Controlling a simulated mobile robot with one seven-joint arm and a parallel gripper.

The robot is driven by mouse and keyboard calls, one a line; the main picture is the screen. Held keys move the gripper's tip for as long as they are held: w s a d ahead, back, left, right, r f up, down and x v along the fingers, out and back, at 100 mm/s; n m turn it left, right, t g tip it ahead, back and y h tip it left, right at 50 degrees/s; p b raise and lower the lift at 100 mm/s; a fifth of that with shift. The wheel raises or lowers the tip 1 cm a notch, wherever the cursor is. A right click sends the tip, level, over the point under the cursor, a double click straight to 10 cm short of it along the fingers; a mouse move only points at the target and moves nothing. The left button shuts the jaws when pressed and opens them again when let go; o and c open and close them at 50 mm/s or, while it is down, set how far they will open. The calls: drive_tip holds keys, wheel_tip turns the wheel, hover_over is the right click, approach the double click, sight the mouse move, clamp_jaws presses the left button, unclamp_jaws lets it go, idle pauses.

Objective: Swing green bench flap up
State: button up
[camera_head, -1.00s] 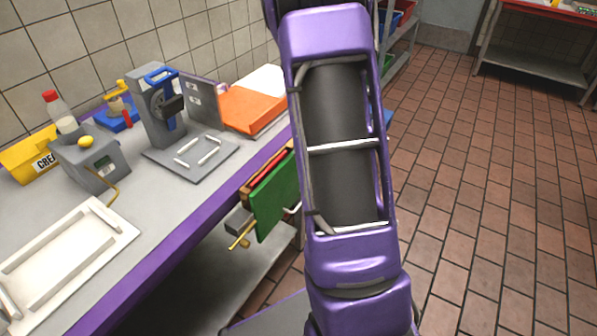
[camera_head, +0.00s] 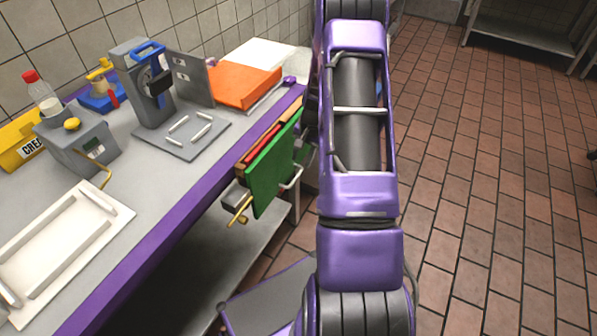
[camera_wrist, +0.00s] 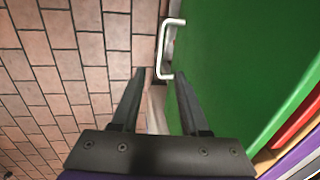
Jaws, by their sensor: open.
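The green bench flap (camera_head: 268,172) hangs down at the purple front edge of the bench, with a pale handle (camera_head: 292,178) on its outer side. In the wrist view the green flap (camera_wrist: 245,60) fills the right side, and its white handle (camera_wrist: 163,48) stands out from the flap at top centre. My gripper (camera_wrist: 158,75) is open and empty, its two dark fingers pointing towards the handle. The handle lies just beyond the fingertips, apart from them as far as I can tell.
The bench top (camera_head: 150,190) holds a white tray (camera_head: 60,240), a grey device with a yellow knob (camera_head: 80,145), a grey press (camera_head: 150,95) and an orange slab (camera_head: 240,85). A brass lever (camera_head: 240,212) sticks out below the flap. The tiled floor (camera_head: 480,200) at right is clear.

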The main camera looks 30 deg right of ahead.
sight(297, 175)
drive_tip(key=f, duration=0.5)
drive_tip(key=w+f, duration=0.1)
drive_tip(key=f, duration=0.1)
drive_tip(key=shift+w+a+f, duration=0.1)
drive_tip(key=shift+a+f, duration=0.05)
drive_tip(key=shift+a, duration=0.2)
clamp_jaws()
idle(1.0)
